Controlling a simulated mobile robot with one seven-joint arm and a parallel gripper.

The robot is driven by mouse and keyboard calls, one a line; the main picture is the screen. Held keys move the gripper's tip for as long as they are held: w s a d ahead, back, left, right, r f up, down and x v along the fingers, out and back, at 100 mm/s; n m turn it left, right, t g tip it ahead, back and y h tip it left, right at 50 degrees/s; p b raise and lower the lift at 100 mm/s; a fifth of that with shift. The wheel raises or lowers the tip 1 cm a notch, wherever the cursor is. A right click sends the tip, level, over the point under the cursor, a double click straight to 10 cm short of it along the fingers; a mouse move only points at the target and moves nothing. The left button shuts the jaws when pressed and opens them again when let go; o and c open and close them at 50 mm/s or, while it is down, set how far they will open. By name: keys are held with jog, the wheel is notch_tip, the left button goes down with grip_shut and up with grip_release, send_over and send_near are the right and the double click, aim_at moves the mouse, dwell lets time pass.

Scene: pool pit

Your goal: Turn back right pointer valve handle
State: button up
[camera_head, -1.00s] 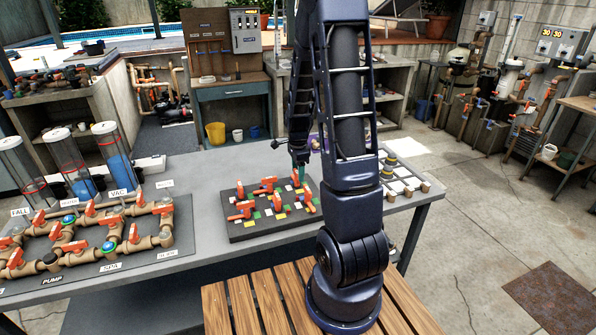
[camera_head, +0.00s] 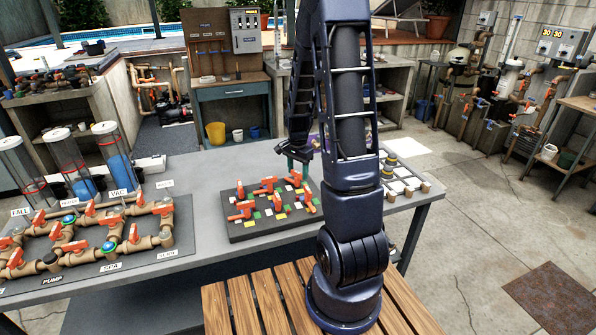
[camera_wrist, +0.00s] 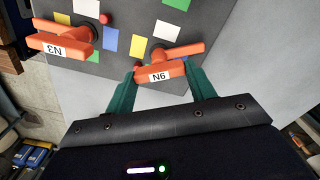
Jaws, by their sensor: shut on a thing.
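My gripper (camera_wrist: 160,72) is shut on an orange lever handle labelled N6 (camera_wrist: 178,50) in the wrist view. Its two green fingers lie on either side of the label end. The label reads upside down. A second orange handle labelled N3 (camera_wrist: 62,37) is at the upper left, apart from the fingers. Both handles sit on a dark grey board (camera_wrist: 215,20) with coloured squares. In the head view my gripper (camera_head: 296,160) is low over the far right part of this board (camera_head: 240,236); my arm partly hides that area. I cannot tell which handle is the right pointer one.
The board lies on a grey bench (camera_head: 212,180). A brass pipe assembly with red handles (camera_head: 100,235) and clear cylinders (camera_head: 68,160) stand to the left. A tray of pale squares (camera_head: 398,178) lies to the right. A wooden slatted table (camera_head: 240,305) is in front.

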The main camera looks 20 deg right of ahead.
aim_at(297, 172)
jog(key=n, duration=0.6)
jog(key=shift+w+n, duration=0.1)
jog(key=shift+n, duration=0.2)
jog(key=n, duration=0.5)
jog(key=shift+a, duration=0.1)
dwell(0.3)
jog(key=o, duration=1)
jog(key=shift+r, duration=0.15)
jog(key=shift+r, duration=5.3)
